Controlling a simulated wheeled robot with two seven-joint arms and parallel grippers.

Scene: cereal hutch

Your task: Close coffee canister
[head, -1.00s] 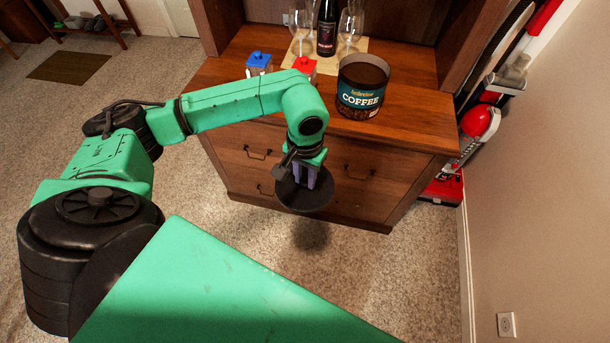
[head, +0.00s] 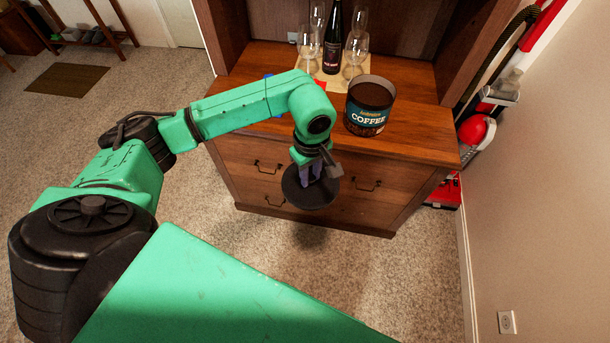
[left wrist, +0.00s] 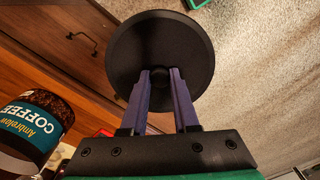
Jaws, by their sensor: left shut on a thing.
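The coffee canister (head: 368,108), dark with a teal label, stands upright and open-topped on the hutch counter. It also shows at the left edge of the left wrist view (left wrist: 32,125). My left gripper (head: 313,172) is shut on the knob of a round black lid (head: 309,195). The lid hangs in front of the drawers, below counter height, to the left of and nearer than the canister. In the left wrist view the lid (left wrist: 160,40) lies beyond my gripper fingers (left wrist: 160,80), with its knob between them. My right gripper is not in view.
The wooden hutch counter (head: 420,125) has a bottle (head: 332,45) and several wine glasses (head: 355,55) on a mat behind the canister. A blue-topped and a red item are mostly hidden behind my arm. A red vacuum (head: 472,130) stands right of the hutch.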

